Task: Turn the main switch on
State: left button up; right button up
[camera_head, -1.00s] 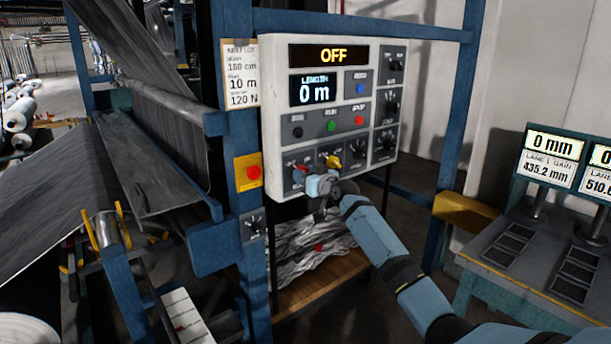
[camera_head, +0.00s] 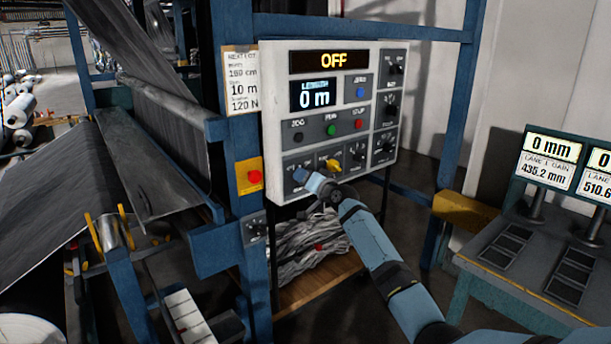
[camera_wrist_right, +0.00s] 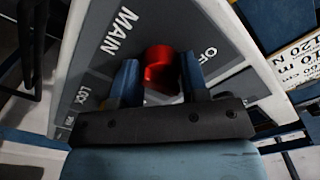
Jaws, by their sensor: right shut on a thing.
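The main switch is a red knob (camera_wrist_right: 162,62) on a grey plate marked MAIN, OFF and LOCK in the right wrist view. My right gripper (camera_wrist_right: 160,70) has one finger on each side of the knob and is shut on it. In the head view my right gripper (camera_head: 307,180) is at the lower left corner of the white control panel (camera_head: 273,110) and hides the switch. The panel's top display (camera_head: 333,61) reads OFF in yellow. Which mark the knob points to cannot be told. My left gripper is not in view.
A yellow knob (camera_head: 334,166) is just right of my gripper. A red button on a yellow box (camera_head: 249,176) is on the blue post to the left. Silvery strips (camera_head: 300,245) lie on a shelf below. A bench with displays (camera_head: 520,270) is at the right.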

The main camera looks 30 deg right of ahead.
jog(key=m+p, duration=0.1)
jog(key=m, duration=0.1)
jog(key=m+p, duration=0.1)
jog(key=m, duration=0.2)
jog(key=shift+r+m+p, duration=0.2)
jog(key=shift+m+p, duration=0.1)
jog(key=shift+f+m+p, duration=0.1)
jog(key=shift+m+p, duration=0.95)
jog(key=shift+m, duration=1.05)
jog(key=o, duration=0.9)
jog(key=s, duration=0.9)
jog(key=s+d+b, duration=0.1)
jog(key=s, duration=0.4)
jog(key=shift+f, duration=0.1)
